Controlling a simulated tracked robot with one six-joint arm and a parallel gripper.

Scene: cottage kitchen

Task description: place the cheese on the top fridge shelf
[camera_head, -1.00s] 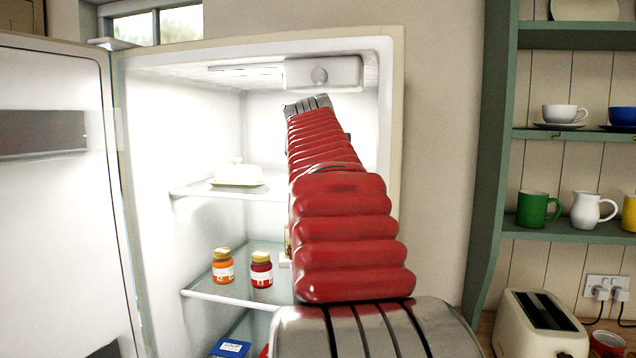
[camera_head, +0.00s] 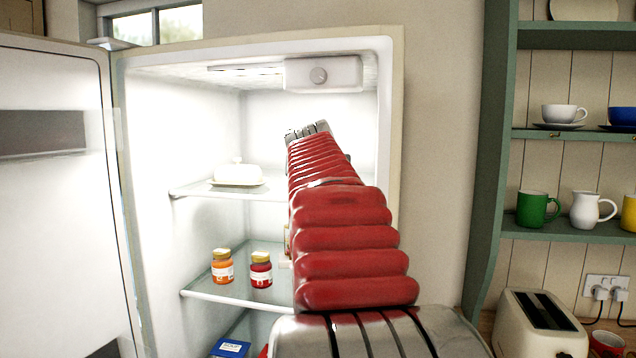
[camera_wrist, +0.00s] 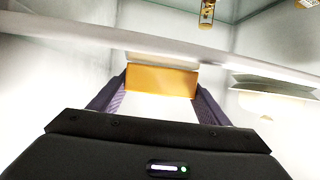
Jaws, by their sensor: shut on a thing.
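The cheese (camera_wrist: 162,81) is an orange-yellow block in the wrist view. My gripper (camera_wrist: 160,84) is shut on it, with a dark finger on each side. The wrist view appears upside down. The top fridge shelf (camera_head: 188,188) is glass with a pale front edge, and this edge (camera_wrist: 75,32) crosses the wrist view close to the cheese. I cannot tell if the cheese touches the shelf. In the head view my red arm reaches into the open fridge (camera_head: 397,130) and hides the gripper, the cheese and the right part of the shelf.
A white butter dish (camera_head: 238,175) stands on the left of the top shelf, and also shows at the right of the wrist view (camera_wrist: 272,84). Jars (camera_head: 261,270) stand on the shelf below. The fridge door (camera_head: 60,220) is open at left. A thermostat box (camera_head: 322,74) hangs above.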

